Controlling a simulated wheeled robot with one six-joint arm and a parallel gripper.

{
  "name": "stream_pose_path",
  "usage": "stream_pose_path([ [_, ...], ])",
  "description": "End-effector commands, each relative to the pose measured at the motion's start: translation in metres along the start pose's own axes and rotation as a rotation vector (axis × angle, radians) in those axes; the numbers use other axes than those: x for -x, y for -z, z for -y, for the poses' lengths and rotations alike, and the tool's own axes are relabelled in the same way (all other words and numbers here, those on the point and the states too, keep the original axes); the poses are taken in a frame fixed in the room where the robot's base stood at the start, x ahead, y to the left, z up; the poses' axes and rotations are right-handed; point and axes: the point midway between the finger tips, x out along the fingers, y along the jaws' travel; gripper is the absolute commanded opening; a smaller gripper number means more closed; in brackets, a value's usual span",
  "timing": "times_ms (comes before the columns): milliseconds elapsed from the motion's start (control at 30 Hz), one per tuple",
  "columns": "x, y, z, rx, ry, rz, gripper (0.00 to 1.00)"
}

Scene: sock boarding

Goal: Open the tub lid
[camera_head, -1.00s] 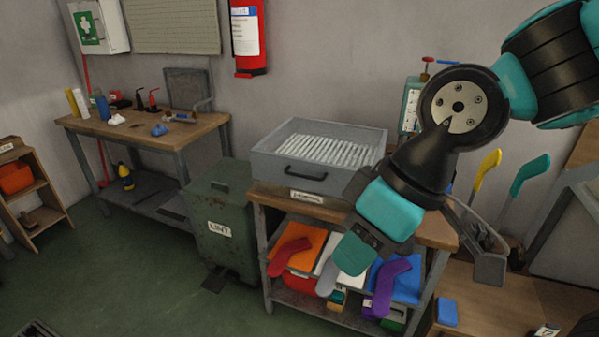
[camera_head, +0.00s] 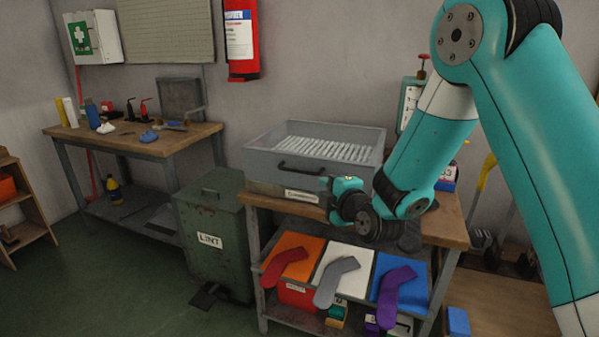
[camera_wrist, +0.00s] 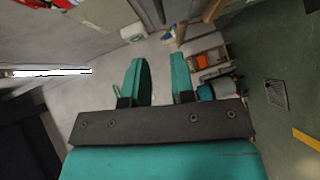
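No container in view is labelled as a tub. A green metal bin (camera_head: 213,255) labelled LINT stands on the floor left of the bench. Its flat lid (camera_head: 208,186) with a small handle is down. A grey box (camera_head: 262,164) with a black front handle sits on the bench, with rows of pale ribs showing inside its rim. My gripper (camera_wrist: 160,78) has its two teal fingers apart with nothing between them in the wrist view. In the head view my wrist is just right of the grey box's front corner; the fingertips are not clear there.
The wooden bench (camera_head: 452,226) has a lower shelf with orange, white and blue boards and red, grey and purple sock shapes. A workbench (camera_head: 190,138) with bottles and tools stands at the left. A foot pedal (camera_head: 205,298) projects before the bin. Green floor (camera_head: 110,290) is clear at left.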

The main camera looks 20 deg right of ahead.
Motion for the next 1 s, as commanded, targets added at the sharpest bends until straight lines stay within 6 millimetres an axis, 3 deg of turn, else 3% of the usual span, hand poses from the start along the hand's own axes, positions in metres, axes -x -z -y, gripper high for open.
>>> stream_pose_path([
  [400, -0.095, 0.001, -0.002, -0.002, 0.000, -0.001, 0.23],
  [600, -0.131, 0.001, 0.000, -0.003, 0.002, -0.001, 0.23],
  [800, -0.149, 0.001, 0.000, -0.004, 0.001, -0.001, 0.23],
  [1000, -0.153, 0.001, 0.000, -0.004, 0.003, -0.001, 0.23],
])
